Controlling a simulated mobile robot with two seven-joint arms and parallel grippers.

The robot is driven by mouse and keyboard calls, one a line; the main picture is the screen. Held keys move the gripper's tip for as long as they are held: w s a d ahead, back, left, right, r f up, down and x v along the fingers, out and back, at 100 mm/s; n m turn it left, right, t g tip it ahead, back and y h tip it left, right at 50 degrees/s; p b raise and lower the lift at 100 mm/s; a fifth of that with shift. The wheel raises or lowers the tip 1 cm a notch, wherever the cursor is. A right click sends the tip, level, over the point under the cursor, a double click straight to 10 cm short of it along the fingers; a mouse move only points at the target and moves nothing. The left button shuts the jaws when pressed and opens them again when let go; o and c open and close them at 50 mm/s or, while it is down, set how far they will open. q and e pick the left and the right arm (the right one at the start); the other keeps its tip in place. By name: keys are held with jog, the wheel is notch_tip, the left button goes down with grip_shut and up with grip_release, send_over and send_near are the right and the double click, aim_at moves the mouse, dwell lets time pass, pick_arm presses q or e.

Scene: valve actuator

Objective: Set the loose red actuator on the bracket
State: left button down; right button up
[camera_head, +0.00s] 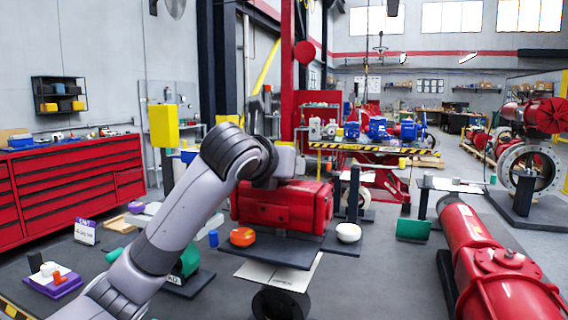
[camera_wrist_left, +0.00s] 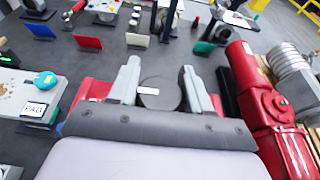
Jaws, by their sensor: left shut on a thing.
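The loose red actuator (camera_head: 285,207) is a squat red body in the middle of the head view, over a dark flat plate (camera_head: 290,250). I cannot tell whether it touches the plate. My left gripper (camera_head: 272,182) is above it, fingers pointing down. In the left wrist view the gripper (camera_wrist_left: 158,88) has its two fingers on either side of a dark round cap (camera_wrist_left: 160,94), shut on the actuator, whose red body (camera_wrist_left: 94,89) shows beyond the fingers. I cannot pick out the bracket for certain; a dark upright stand (camera_head: 353,190) is right of the actuator. My right gripper is not in view.
A large red pipe valve (camera_head: 490,262) lies at the right. An orange round item (camera_head: 242,237) and a white bowl (camera_head: 348,233) sit near the actuator. A black ring (camera_head: 280,304) is in front. A red tool cabinet (camera_head: 75,180) stands left.

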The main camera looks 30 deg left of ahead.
pick_arm(q)
jog(key=shift+r+p, duration=0.3)
jog(key=shift+p, duration=0.1)
dwell(0.6)
jog(key=shift+f+b, duration=0.4)
jog(key=shift+f, duration=0.75)
dwell(0.4)
jog(key=shift+c, duration=2.1)
grip_release()
jog(key=shift+s, duration=0.1)
jog(key=shift+f, duration=0.45)
jog(key=v, duration=0.7)
jog(key=shift+r+b, duration=0.35)
jog(key=shift+s, duration=0.1)
